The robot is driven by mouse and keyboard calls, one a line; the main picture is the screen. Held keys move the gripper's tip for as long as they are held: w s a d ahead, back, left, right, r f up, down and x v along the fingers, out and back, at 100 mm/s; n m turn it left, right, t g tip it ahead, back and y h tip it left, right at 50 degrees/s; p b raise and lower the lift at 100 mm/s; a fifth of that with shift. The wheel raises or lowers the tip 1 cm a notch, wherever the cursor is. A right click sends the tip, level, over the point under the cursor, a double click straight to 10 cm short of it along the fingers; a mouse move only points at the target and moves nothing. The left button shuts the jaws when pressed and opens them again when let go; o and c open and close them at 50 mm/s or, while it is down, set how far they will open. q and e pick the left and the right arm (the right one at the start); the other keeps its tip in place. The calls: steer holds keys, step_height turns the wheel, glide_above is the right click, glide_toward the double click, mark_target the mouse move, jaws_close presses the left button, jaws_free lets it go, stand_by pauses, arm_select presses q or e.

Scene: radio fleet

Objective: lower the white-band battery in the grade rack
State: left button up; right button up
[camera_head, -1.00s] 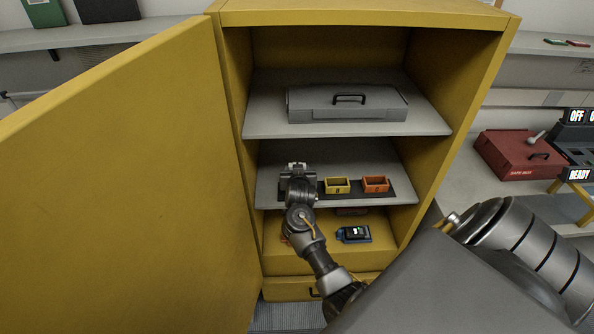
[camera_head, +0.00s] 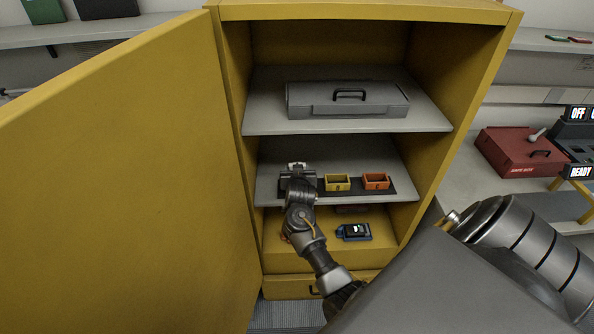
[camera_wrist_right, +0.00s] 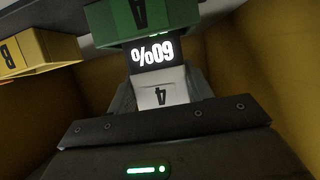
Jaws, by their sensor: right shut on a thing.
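My right gripper (camera_head: 298,180) is over the left end of the dark grade rack (camera_head: 353,192) on the cabinet's middle shelf. In the right wrist view its jaws (camera_wrist_right: 160,115) are shut on the white-band battery (camera_wrist_right: 163,90). The battery has a white band with a dark numeral and a lit screen reading 60%, upside down in that view. The green bin (camera_wrist_right: 140,15), marked A, is right by the battery's far end. I cannot tell how deep the battery sits in it. The arm hides this bin in the head view. My left gripper is out of view.
A yellow bin (camera_head: 338,184) and an orange bin (camera_head: 376,182) stand right of the gripper. A grey case (camera_head: 348,101) lies on the shelf above. A blue-black device (camera_head: 353,232) lies below. The open cabinet door (camera_head: 120,190) blocks the left.

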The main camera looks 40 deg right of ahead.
steer(key=shift+f, duration=0.2)
steer(key=o, duration=1.1)
steer(key=v, duration=1.1)
steer(key=shift+f+b, duration=0.1)
steer(key=shift+b, duration=0.25)
steer(key=shift+w, duration=0.1)
